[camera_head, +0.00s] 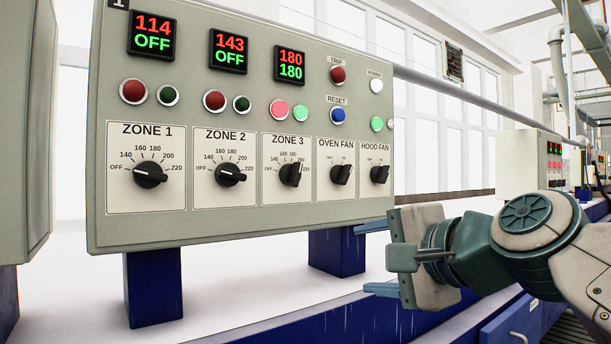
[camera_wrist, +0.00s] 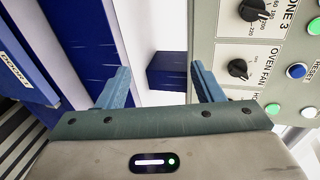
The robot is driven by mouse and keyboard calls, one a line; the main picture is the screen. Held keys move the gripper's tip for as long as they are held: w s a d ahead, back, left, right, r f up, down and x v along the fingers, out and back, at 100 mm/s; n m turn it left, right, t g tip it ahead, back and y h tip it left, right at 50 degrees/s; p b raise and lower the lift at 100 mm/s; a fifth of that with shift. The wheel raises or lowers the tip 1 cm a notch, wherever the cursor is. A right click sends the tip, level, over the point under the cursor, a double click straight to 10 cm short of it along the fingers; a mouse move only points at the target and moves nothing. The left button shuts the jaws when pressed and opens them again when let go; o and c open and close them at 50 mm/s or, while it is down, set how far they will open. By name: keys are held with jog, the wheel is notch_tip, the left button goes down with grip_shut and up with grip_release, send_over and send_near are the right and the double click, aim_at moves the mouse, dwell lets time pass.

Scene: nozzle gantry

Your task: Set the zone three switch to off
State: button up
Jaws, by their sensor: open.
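The zone three switch (camera_head: 292,174) is a black rotary knob on a white plate labelled ZONE 3, on the grey control panel (camera_head: 230,225). Its pointer is turned up and slightly right, near the 180 to 200 marks, away from OFF at the left. The display above it (camera_head: 290,65) reads 180 in red over 180 in green. The knob also shows at the top right of the wrist view (camera_wrist: 252,10). My gripper (camera_head: 376,258) is open and empty, low and right of the knob, apart from the panel. Its two blue fingers show in the wrist view (camera_wrist: 162,82).
Zone 1 (camera_head: 150,174) and zone 2 (camera_head: 230,173) knobs sit left, with displays showing OFF. Oven fan (camera_head: 341,174) and hood fan (camera_head: 379,174) knobs sit right. Blue posts (camera_head: 338,252) support the panel above a blue-edged bench. Open space lies before the panel.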

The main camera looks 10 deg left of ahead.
aim_at(296, 174)
notch_tip(296, 174, up, 11)
jog(key=s+a+m+t+y, duration=0.1)
jog(key=s+a+m+y, duration=0.1)
jog(key=y, duration=0.1)
jog(key=p+x, duration=0.3)
jog(key=x, duration=1)
jog(key=shift+w+a+r, duration=0.1)
jog(key=shift+a, duration=0.2)
jog(key=c, duration=1)
